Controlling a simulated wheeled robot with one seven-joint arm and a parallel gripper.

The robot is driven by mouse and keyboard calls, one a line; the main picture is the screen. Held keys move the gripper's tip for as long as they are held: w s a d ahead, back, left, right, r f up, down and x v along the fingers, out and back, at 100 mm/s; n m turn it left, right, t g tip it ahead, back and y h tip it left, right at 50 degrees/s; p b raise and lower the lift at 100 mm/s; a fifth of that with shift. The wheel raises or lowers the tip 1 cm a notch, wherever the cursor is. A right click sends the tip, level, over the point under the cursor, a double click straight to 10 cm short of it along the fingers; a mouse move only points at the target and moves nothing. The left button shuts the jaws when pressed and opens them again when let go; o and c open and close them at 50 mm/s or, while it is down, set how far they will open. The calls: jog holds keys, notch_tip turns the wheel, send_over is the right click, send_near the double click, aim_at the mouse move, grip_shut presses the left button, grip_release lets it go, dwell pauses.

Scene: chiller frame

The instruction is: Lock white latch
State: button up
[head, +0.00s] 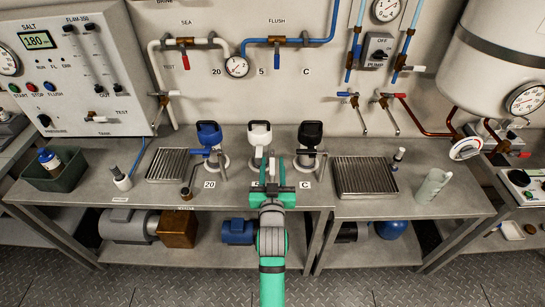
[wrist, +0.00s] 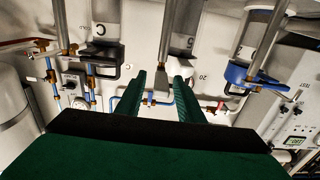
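The white latch unit (head: 259,136) stands on the bench in the middle of a row, between a blue unit (head: 209,135) and a black unit (head: 310,134). My gripper (head: 270,178) is in front of the white unit and partly hides its lower part and label. In the wrist view my gripper (wrist: 160,78) has its two green fingers apart, with a pale block (wrist: 160,98) at the end of a metal rod showing between them. I cannot tell whether the fingers touch it. The white unit's clear cup (wrist: 186,42) shows beyond the fingers.
Drain grates (head: 168,163) and (head: 363,175) flank the row. Pipes and valves line the wall behind. The front bench edge is clear on both sides of my arm.

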aim_at(273, 157)
jog(key=shift+w, duration=1.95)
grip_shut()
